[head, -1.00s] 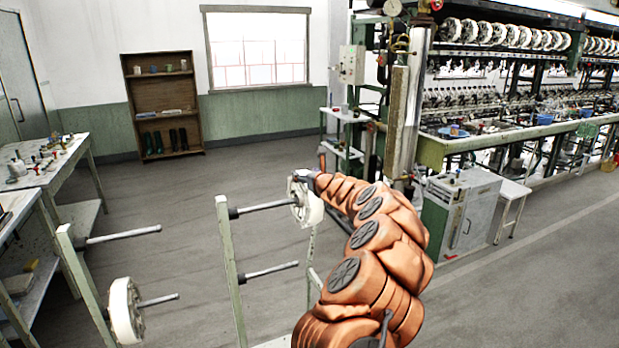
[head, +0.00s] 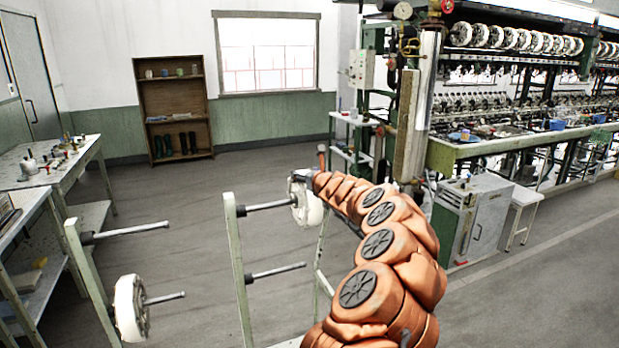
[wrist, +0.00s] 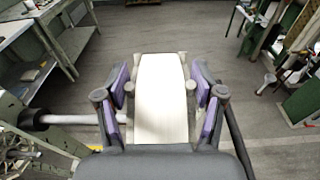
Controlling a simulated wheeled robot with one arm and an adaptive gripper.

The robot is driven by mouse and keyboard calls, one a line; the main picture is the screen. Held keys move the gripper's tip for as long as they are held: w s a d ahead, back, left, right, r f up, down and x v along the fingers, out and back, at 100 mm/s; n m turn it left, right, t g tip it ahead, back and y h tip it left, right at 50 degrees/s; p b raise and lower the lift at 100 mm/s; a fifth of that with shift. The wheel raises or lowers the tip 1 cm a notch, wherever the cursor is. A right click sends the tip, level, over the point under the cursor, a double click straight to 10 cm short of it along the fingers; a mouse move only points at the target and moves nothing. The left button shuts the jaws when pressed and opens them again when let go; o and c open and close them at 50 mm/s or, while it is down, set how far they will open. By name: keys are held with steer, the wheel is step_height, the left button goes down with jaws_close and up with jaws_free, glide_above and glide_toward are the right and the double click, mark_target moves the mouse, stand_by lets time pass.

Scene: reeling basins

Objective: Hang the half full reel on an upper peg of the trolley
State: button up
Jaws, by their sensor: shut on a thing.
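My gripper (wrist: 160,98) is shut on a white reel (wrist: 161,85), with purple-padded fingers on both sides of its rim. In the head view the held reel (head: 309,206) is at the free end of the right upper peg (head: 268,206) of the green trolley (head: 238,265). The peg also shows in the wrist view (wrist: 75,119), running from the left towards the reel behind a finger. I cannot tell whether its tip is inside the reel's hub. The left upper peg (head: 132,230) and right lower peg (head: 277,271) are bare.
Another white reel (head: 131,308) hangs on the left lower peg (head: 166,297). Worktables (head: 90,150) stand at the left, a brown shelf (head: 172,105) at the back. A reeling machine (head: 490,145) and a grey cabinet (head: 478,215) stand at the right. The floor behind the trolley is clear.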

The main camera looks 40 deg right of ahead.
steer(key=shift+w+a, duration=0.1)
steer(key=shift+a, duration=0.2)
steer(key=shift+w+a+f+b, duration=0.25)
steer(key=shift+a+b, duration=0.4)
steer(key=shift+b, duration=0.4)
steer(key=w+a+b, duration=0.4)
steer(key=a+b, duration=0.6)
steer(key=a, duration=0.2)
steer(key=shift+r, duration=0.25)
steer(key=shift+w+a, duration=0.15)
steer(key=shift+a, duration=0.05)
steer(key=shift+w+a+b, duration=0.1)
steer(key=shift+a+b, duration=0.25)
